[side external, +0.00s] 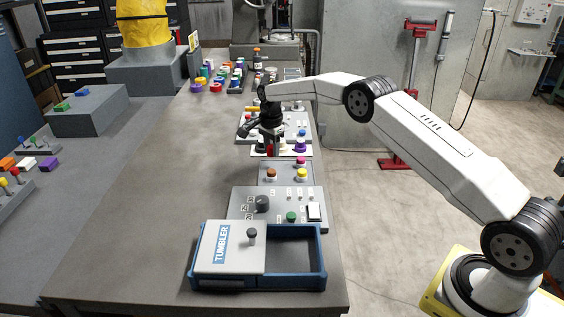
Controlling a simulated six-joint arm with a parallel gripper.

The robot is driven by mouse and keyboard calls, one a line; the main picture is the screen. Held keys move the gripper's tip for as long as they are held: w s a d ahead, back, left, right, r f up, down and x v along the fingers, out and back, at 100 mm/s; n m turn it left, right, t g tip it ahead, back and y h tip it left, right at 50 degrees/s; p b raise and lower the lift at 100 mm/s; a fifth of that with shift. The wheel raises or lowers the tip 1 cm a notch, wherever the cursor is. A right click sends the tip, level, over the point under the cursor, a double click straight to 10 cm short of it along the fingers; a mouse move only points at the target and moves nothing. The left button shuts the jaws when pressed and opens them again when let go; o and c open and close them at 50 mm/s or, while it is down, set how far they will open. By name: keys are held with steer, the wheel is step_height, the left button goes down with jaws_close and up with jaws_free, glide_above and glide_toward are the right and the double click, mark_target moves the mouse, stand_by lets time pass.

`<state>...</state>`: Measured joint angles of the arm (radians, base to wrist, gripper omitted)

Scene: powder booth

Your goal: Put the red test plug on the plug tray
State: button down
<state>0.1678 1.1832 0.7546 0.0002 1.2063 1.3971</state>
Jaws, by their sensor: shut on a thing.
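My gripper (270,148) points down over the row of panels in the middle of the bench. It is shut on the red test plug (270,151), of which only a small red part shows between the dark fingers. Just nearer the camera is a grey panel (285,181) with brown, magenta and yellow plugs on it. A pale plate (256,153) with white and purple plugs lies around and behind the gripper. I cannot tell which of the two is the plug tray, or whether the red plug touches anything.
A grey control box (238,207) with a black knob and green button stands nearer. At the front is a blue tray (318,262) with a grey sliding lid marked TUMBLER. Several coloured caps (215,87) crowd the bench's far end. The bench's left side (150,190) is clear.

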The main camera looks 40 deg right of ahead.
mark_target(272, 166)
steer(key=shift+f, duration=1.45)
steer(key=shift+f, duration=0.65)
stand_by(1.6)
steer(key=shift+c, duration=1.2)
jaws_free()
steer(key=shift+o, duration=1.2)
steer(key=shift+r, duration=0.15)
steer(key=shift+r, duration=3.85)
